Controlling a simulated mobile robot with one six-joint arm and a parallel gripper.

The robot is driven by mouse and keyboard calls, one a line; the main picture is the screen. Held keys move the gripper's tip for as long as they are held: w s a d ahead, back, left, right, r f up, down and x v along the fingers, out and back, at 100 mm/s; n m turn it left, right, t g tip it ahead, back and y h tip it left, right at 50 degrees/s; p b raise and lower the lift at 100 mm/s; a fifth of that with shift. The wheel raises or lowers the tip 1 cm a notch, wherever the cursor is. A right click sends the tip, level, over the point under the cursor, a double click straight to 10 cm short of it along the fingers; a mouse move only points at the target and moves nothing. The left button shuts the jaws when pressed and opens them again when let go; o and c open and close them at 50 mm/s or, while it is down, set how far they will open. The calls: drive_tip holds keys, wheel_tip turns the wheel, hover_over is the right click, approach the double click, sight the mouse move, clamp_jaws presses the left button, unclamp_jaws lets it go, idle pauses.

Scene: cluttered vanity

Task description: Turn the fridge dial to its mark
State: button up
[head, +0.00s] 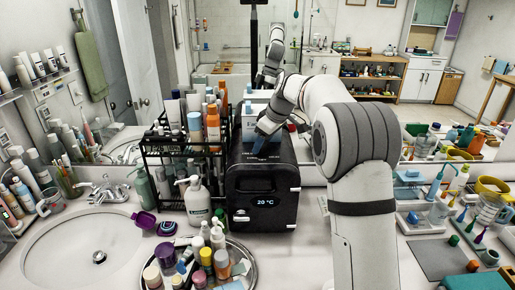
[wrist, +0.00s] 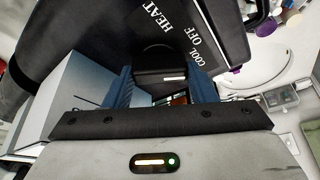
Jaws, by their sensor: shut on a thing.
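The fridge (head: 262,182) is a black box on the counter, its front display reading 20 °C. In the wrist view its black dial (wrist: 158,62) stands on the dark panel (wrist: 105,28), near the white words HEAT, OFF and COOL. A short white line shows on the dial's near right side; I cannot tell which word it points to. My gripper (head: 264,138) reaches down onto the fridge's top. In the wrist view my gripper (wrist: 161,82) has its blue fingers on either side of the dial, shut on it. The head view hides the dial behind the gripper.
A pale box (wrist: 85,88) stands close beside the dial. A black rack of bottles (head: 185,150) is left of the fridge. A round tray of bottles (head: 240,258) and a white pump bottle (head: 196,200) stand in front. Several small items crowd the right counter.

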drive_tip(key=m, duration=0.2)
drive_tip(key=m+t+h+b, duration=0.1)
drive_tip(key=m, duration=0.1)
drive_tip(key=shift+s+f+m, duration=0.15)
drive_tip(key=shift+m, duration=0.15)
drive_tip(key=m+t+h, duration=0.1)
drive_tip(key=m+h, duration=0.1)
drive_tip(key=m, duration=0.2)
drive_tip(key=shift+m, duration=0.3)
drive_tip(key=shift+s+f, duration=0.1)
drive_tip(key=o, duration=0.8)
drive_tip(key=shift+s, duration=0.1)
drive_tip(key=shift+o, duration=0.9)
drive_tip(key=shift+r, duration=0.2)
drive_tip(key=shift+a, duration=0.1)
drive_tip(key=b+v, duration=0.1)
drive_tip(key=v, duration=0.6)
drive_tip(key=shift+r, duration=0.35)
